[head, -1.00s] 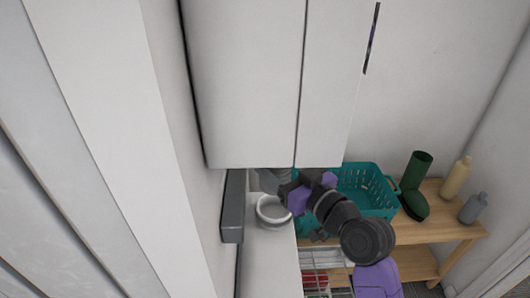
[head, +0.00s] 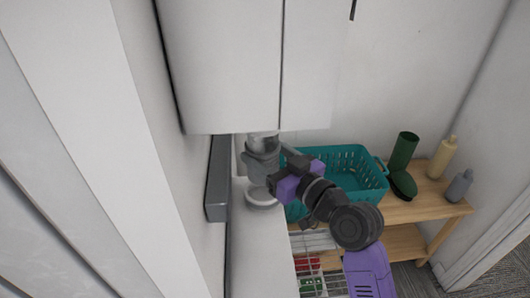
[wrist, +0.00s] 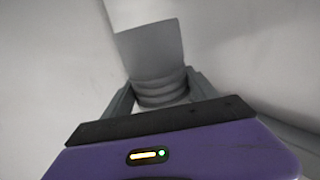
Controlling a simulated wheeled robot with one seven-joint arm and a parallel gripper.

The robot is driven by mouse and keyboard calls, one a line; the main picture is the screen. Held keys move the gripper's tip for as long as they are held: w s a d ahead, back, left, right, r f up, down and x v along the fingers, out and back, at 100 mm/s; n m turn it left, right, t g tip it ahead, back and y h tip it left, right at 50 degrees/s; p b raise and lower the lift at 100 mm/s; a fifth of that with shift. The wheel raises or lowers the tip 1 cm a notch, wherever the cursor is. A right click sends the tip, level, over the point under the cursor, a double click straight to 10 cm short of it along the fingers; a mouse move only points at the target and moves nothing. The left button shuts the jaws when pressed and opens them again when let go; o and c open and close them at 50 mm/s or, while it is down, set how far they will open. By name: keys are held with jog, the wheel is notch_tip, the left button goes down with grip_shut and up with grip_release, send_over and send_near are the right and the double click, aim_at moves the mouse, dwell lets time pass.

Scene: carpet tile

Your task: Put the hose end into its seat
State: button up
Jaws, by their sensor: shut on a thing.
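My gripper (head: 262,170) is shut on the hose end, a grey ribbed cylinder. The hose end (wrist: 160,88) sits between the two grey fingers in the wrist view, with a wider grey part beyond it. In the head view the hose end (head: 263,143) shows just below the white cabinet's lower edge. A round white ring (head: 261,198), which looks like the seat, stands on the white surface below my gripper. My gripper covers part of the ring. I cannot tell whether the hose end touches it.
A white cabinet (head: 225,65) hangs close above my gripper. A dark grey bar (head: 218,178) runs along the wall on the left. A teal basket (head: 353,165), a green boot-like object (head: 403,165) and two bottles (head: 442,158) stand on a wooden shelf (head: 425,207) to the right.

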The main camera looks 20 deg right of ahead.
jog(key=shift+f+b, duration=1.05)
jog(key=shift+f, duration=0.35)
jog(key=shift+f+b, duration=2.65)
jog(key=shift+b, duration=0.2)
dwell(0.8)
jog(key=o, duration=1.6)
jog(key=b+v, duration=0.1)
jog(key=v, duration=0.5)
jog(key=shift+s, duration=0.3)
jog(key=shift+s+d, duration=0.2)
jog(key=shift+s, duration=0.4)
